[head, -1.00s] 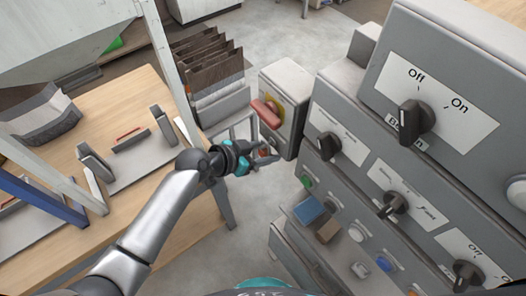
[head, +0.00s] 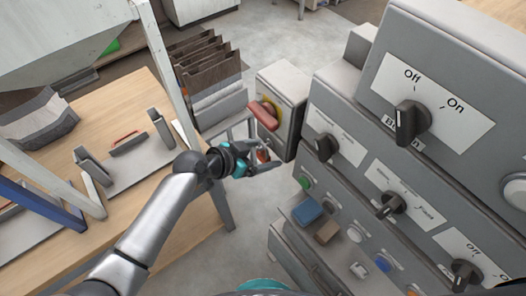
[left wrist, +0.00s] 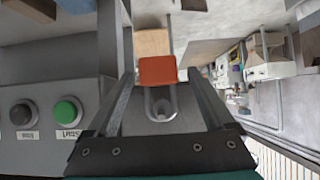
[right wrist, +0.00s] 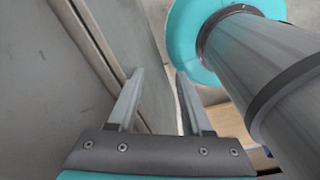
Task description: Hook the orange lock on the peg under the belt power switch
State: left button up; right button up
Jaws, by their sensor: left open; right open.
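The belt power switch has a red handle on a yellow plate (head: 265,114), on the front of a grey box. My left gripper (head: 270,157) is just below that switch, with its fingers open. The orange lock (left wrist: 157,72) shows between the left fingers in the left wrist view, with its grey metal shackle (left wrist: 160,103) on the near side. A little of the lock also shows at the left gripper in the head view (head: 263,156). The peg is not clear; I cannot tell whether the shackle is around it. My right gripper (right wrist: 157,80) is open and empty.
A grey control panel with knobs (head: 390,204) and buttons stands on the right. A wooden table (head: 170,225) with a metal fixture is on the left. Brown folded bags (head: 210,65) stand behind the left gripper. In the right wrist view, a grey wall is close at the left.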

pick_arm(q)
jog(key=shift+a, duration=0.1)
jog(key=v, duration=1.5)
jog(key=shift+p, duration=0.35)
jog(key=shift+r, duration=0.1)
